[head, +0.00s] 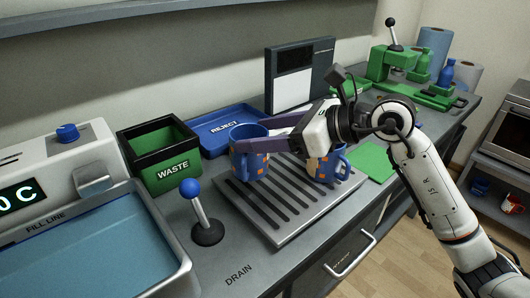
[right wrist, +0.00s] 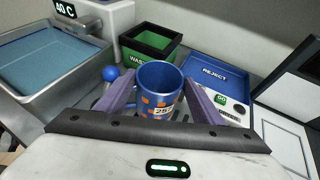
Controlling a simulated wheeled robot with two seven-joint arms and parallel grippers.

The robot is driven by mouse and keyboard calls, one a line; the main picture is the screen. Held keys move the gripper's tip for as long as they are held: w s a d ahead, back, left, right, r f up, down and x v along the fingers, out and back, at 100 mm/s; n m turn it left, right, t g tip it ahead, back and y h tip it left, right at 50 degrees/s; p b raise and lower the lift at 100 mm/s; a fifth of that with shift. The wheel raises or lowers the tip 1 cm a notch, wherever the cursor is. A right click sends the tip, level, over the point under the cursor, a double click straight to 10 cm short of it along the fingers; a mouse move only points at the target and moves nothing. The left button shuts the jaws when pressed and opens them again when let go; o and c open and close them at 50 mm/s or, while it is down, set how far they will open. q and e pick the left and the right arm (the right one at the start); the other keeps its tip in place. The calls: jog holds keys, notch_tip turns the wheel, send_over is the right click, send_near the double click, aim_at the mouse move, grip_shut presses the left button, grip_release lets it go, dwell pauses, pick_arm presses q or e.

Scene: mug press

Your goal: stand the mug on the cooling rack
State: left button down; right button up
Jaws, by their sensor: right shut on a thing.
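A blue mug (head: 250,165) with orange and pale squares is upright between the purple fingers of my right gripper (head: 252,143). The right gripper is shut on it. The mug also shows in the right wrist view (right wrist: 158,80), with a finger on each side and a number label facing the camera. The grey slotted cooling rack (head: 286,231) lies below. The mug is over its far left part; I cannot tell whether its base touches the slats. A second similar mug (head: 327,168) stands at the rack's far right, partly hidden by my gripper. My left gripper is out of view.
A lever with a blue knob (head: 192,188) stands left of the rack. Behind are the green waste bin (head: 166,172) and blue reject tray (head: 215,126). A water basin (head: 90,250) is at left. A green mat (head: 371,162) lies right. The rack's front is clear.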

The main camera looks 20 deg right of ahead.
notch_tip(320, 180, down, 4)
jog(key=shift+r, duration=0.15)
jog(key=shift+f, duration=0.2)
jog(key=shift+w, duration=0.1)
jog(key=o, duration=1.3)
jog(key=shift+f, duration=0.2)
jog(key=o, duration=0.4)
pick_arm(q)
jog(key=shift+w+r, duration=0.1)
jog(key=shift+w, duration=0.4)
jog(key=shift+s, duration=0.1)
pick_arm(e)
jog(key=shift+r, duration=0.1)
